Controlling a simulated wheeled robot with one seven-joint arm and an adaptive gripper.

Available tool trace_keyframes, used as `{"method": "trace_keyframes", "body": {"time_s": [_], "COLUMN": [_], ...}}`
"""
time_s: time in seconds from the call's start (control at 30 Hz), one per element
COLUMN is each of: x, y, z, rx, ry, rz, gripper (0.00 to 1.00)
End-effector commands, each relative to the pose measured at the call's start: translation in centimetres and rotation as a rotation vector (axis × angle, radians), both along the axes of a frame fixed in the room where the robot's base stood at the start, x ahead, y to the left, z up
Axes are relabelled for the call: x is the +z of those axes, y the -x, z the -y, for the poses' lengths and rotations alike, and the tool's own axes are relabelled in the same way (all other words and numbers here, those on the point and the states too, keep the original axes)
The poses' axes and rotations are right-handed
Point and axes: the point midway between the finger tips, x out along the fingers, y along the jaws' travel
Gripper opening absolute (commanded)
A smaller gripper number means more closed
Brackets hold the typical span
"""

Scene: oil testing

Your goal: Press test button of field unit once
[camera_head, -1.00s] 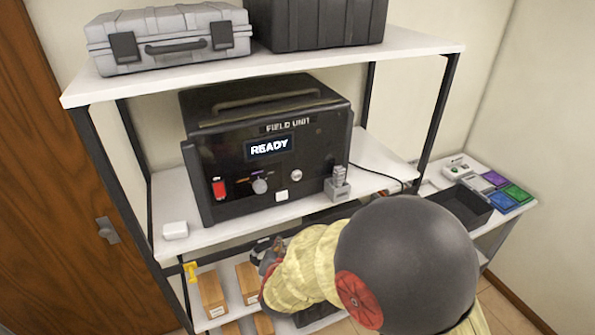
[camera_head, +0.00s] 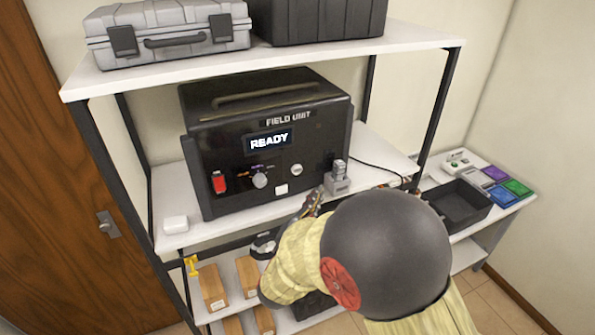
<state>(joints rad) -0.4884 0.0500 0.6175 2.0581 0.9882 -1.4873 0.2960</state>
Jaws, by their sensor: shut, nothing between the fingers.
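No legible label shows which of these is the test button. My gripper (camera_head: 313,202) is small and partly hidden by my arm. It is shut and empty, at the shelf's front edge, below and right of the white square. I cannot tell whether it touches the unit.
A grey holder (camera_head: 338,183) with a vial-like piece stands on the shelf right of my gripper. Cases stand on the top shelf, wooden blocks below. A black tray (camera_head: 462,205) lies on the right table.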

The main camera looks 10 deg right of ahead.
Motion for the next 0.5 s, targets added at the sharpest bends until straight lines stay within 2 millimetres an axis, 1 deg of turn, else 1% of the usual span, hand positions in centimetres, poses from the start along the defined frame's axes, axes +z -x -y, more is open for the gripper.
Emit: {"method": "trace_keyframes", "body": {"time_s": [0.13,0.27,0.5], "x": [0.0,0.1,0.0], "y": [-0.3,-1.3,-4.3], "z": [-0.1,-0.4,-1.2], "rx": [0.001,0.001,0.000], "ry": [0.000,0.000,0.000], "rz": [-0.001,-0.001,-0.002], "gripper": [0.00,0.00,0.00]}}
